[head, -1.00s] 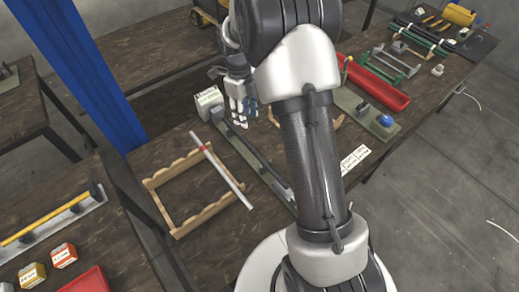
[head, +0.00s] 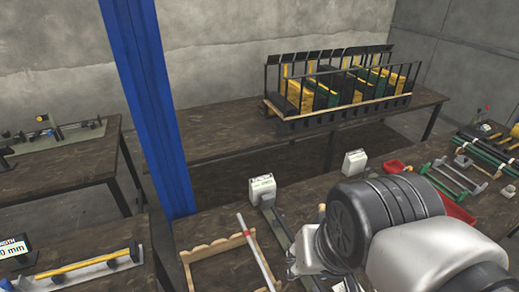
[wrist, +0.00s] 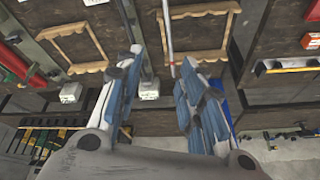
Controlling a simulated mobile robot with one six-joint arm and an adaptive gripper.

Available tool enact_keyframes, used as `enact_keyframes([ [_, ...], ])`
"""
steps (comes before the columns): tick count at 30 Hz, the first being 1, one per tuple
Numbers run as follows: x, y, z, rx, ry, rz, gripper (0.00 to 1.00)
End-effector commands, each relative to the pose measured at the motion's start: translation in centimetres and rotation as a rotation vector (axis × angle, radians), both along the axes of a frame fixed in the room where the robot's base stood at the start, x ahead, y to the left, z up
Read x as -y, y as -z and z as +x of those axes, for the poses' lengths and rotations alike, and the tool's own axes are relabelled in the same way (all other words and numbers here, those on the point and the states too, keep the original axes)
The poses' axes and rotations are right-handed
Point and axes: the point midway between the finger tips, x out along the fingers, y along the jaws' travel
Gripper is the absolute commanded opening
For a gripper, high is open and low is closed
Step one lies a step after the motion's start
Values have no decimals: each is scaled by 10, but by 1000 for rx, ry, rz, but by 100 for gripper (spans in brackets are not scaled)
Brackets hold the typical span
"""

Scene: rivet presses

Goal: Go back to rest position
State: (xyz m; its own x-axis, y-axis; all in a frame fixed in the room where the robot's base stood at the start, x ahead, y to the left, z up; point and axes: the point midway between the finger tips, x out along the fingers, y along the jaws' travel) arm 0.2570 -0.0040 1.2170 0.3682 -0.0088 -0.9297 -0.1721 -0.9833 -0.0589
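My arm (head: 390,215) fills the lower right of the head view, with its dark joint and white links in front of the bench. My gripper's fingers are not clearly seen there. In the wrist view my gripper (wrist: 158,70) shows two blue-and-white fingers spread well apart, with nothing held between them. It is above the benches, clear of the objects there. A light rod with a red band (head: 256,250) lies across a wooden frame (head: 222,248) on the bench. The rod also shows in the wrist view (wrist: 168,35).
Grey-white blocks (head: 262,187) stand on the near bench. A rack (head: 285,107) of yellow and green pieces stands on the back bench. A blue post (head: 150,100) rises at left. A red tray (head: 455,210) and green rods (head: 485,155) lie at right.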

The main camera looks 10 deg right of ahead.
Motion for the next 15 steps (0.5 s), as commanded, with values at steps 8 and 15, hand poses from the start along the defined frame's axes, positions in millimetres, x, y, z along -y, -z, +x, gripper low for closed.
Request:
enact_keyframes([
  [8, -3, 6, -19, 32, -173, -64, 36],
  [15, -3, 6, -19, 31, -172, -64, 36],
])
